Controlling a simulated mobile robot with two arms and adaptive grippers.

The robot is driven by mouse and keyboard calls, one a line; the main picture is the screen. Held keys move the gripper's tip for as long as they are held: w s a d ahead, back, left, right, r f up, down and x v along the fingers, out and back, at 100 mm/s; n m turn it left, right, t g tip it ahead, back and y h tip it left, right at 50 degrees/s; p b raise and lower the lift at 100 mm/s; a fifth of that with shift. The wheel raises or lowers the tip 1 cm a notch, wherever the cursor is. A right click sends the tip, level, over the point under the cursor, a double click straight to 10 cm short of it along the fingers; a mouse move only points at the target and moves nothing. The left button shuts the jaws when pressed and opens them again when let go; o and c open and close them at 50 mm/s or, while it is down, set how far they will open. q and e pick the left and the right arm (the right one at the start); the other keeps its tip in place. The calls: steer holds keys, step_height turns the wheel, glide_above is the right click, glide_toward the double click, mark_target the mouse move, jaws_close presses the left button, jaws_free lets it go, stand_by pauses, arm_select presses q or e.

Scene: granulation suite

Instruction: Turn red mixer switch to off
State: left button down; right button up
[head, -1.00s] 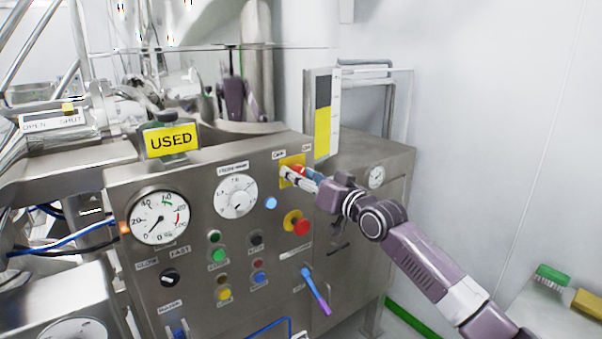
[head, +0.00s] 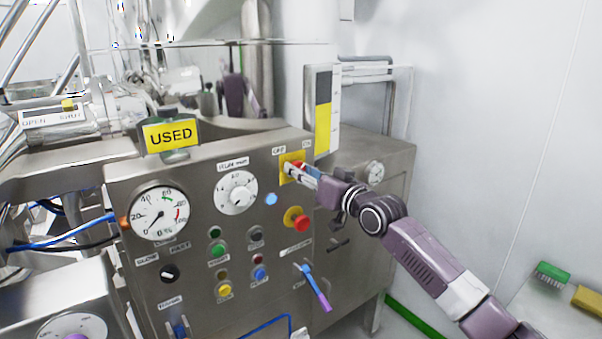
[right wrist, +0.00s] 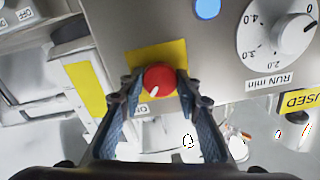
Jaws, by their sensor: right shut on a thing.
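The red mixer switch (right wrist: 160,79) is a round red knob with a white mark, on a yellow plate (right wrist: 172,52) on the steel panel. In the right wrist view its mark points down and slightly left. In the head view the switch (head: 299,168) is partly hidden by my gripper, below the OFF label (head: 279,151) and ON label (head: 306,143). My right gripper (right wrist: 160,82) is shut on the switch, one dark finger on each side. It also shows at the panel's upper right in the head view (head: 297,172). My left gripper is in neither view.
A red emergency button (head: 299,220) on yellow sits just below the switch. A timer dial (head: 236,193), a gauge (head: 158,214), several small buttons and a blue-purple lever (head: 315,288) share the panel. A yellow USED sign (head: 171,136) stands above. Brushes (head: 552,274) lie at lower right.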

steer(key=shift+a+f+n+p, duration=0.1)
steer(key=shift+n+p, duration=0.3)
steer(key=shift+n, duration=8.3)
steer(key=o, duration=1.2)
steer(key=shift+c, duration=0.2)
steer(key=shift+s, duration=0.1)
